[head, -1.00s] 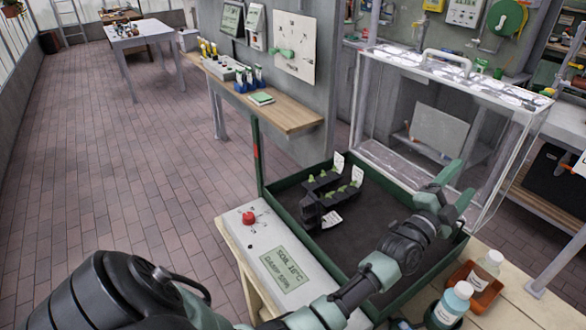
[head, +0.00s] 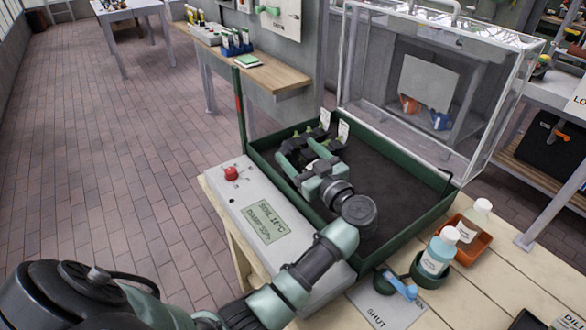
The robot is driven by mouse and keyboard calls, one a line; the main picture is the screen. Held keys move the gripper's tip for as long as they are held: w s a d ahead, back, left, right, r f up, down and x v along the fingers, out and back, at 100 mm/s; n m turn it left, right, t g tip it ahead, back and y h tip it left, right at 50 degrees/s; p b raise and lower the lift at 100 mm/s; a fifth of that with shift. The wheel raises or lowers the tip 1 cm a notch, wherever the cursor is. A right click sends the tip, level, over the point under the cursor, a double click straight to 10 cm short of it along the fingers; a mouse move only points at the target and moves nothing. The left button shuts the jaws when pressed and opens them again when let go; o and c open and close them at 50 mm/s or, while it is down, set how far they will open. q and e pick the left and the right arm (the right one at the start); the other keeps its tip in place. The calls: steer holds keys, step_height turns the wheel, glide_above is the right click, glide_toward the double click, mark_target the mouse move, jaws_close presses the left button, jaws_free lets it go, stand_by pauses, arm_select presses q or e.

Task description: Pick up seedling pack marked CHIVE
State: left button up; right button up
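Dark seedling packs stand at the left back of the green-rimmed soil tray (head: 408,222), mostly hidden behind my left gripper (head: 308,155). Two white plant tags, one farther back (head: 325,118) and one nearer (head: 343,129), stick up just beyond the gripper. Their lettering is too small to read, so I cannot tell which pack is CHIVE. My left gripper is low over the packs, its green fingers spread apart. Whether a pack touches the fingers is hidden. My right gripper is not in view.
A clear lidded case (head: 400,95) rises behind the tray. A grey control box (head: 265,225) with a red button (head: 231,173) lies at its left. Bottles (head: 438,250) stand at the right front. The tray's middle and right are bare.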

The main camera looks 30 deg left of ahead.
mark_target(285, 148)
arm_select(q)
steer(key=w+a+f, duration=0.1)
steer(key=a+f, duration=0.1)
steer(key=a, duration=0.1)
steer(key=w+a+f, duration=0.1)
steer(key=a, duration=0.1)
steer(key=shift+w+a+f+p, duration=0.1)
steer(key=shift+w+a+p, duration=0.1)
steer(key=shift+w+p, duration=0.15)
steer(key=shift+a, duration=0.3)
steer(key=shift+a+r, duration=0.1)
steer(key=shift+r, duration=0.15)
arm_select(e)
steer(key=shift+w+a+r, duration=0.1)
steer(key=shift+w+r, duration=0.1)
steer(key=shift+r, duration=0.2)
arm_select(q)
steer(key=shift+w, duration=0.1)
jaws_close()
steer(key=c, duration=1.4)
jaws_free()
steer(key=shift+c, duration=0.2)
steer(key=o, duration=1.4)
steer(key=shift+o, duration=0.2)
